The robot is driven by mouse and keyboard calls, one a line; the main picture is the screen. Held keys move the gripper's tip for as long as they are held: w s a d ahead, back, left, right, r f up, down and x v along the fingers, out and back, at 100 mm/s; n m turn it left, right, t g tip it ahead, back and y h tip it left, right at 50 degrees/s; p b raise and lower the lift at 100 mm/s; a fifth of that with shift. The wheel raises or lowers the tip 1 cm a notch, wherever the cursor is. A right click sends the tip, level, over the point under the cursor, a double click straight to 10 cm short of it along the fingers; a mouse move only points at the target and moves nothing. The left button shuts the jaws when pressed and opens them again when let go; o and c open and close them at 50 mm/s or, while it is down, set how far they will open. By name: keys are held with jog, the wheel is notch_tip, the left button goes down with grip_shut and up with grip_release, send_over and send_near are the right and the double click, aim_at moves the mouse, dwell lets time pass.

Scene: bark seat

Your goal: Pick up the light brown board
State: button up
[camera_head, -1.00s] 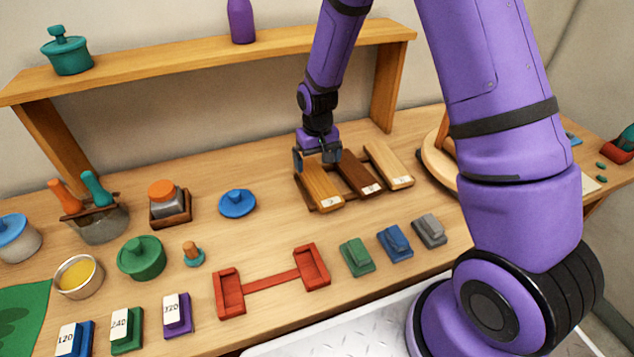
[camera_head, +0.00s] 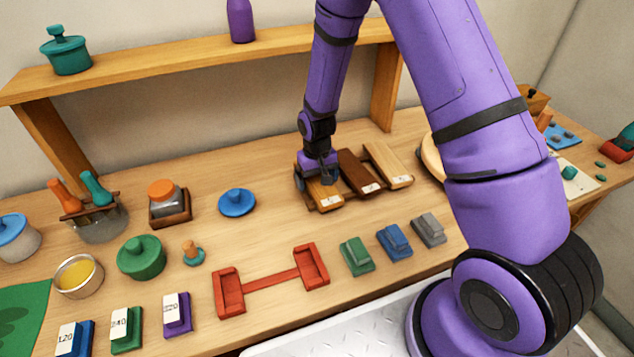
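Three boards lie side by side on a dark rack on the table: an orange-brown board (camera_head: 324,193) at the left, a dark brown board (camera_head: 359,174) in the middle and a pale tan board (camera_head: 387,164) at the right. Each has a small white label at its near end. My gripper (camera_head: 316,180) is down at the left board, pointing downward, with a finger at each side of it. The gripper hides the board's middle. I cannot tell whether the fingers press on the board. The board still rests on the rack.
A blue lid (camera_head: 237,202) lies left of the rack. A red holder (camera_head: 270,281) and green, blue and grey blocks (camera_head: 394,242) stand in front. A wooden shelf (camera_head: 200,58) spans behind. A round wooden piece (camera_head: 433,158) is close at the right.

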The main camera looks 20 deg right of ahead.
jog(key=c, duration=0.8)
jog(key=shift+c, duration=0.2)
jog(key=shift+r, duration=0.1)
